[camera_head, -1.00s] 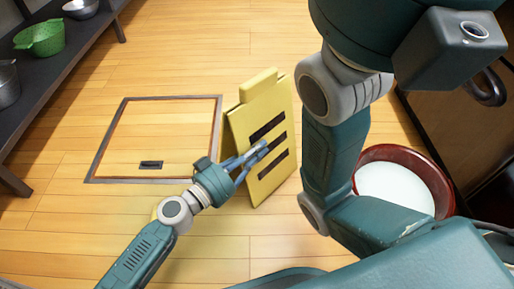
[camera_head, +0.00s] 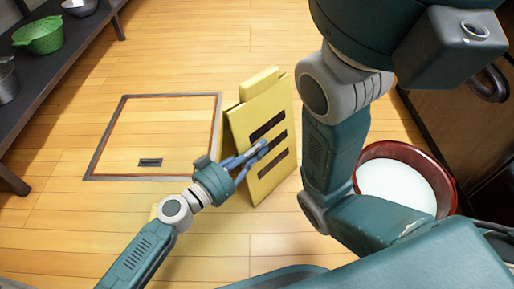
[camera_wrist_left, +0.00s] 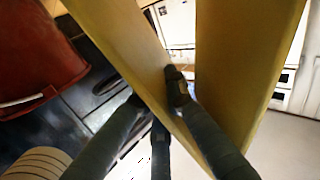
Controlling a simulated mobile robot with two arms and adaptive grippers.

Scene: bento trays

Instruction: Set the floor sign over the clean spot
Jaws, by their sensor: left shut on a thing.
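The yellow floor sign (camera_head: 264,172) with dark bars on its face stands upright, or nearly so, on the wooden floor, right of the framed floor hatch. My left gripper (camera_head: 255,158) is at its front face, its fingers shut on the sign. In the left wrist view the sign's two yellow panels (camera_wrist_left: 240,60) spread apart close to the camera, with the gripper fingers (camera_wrist_left: 165,100) at them. Whether its feet touch the floor is hard to tell. No clean spot stands out clearly. My right gripper is not seen.
The framed floor hatch (camera_head: 101,138) lies flush in the floor left of the sign. A red tub (camera_head: 444,180) with white contents stands at the right. A dark shelf (camera_head: 62,72) at the left holds a green colander (camera_head: 40,37). The floor behind the sign is clear.

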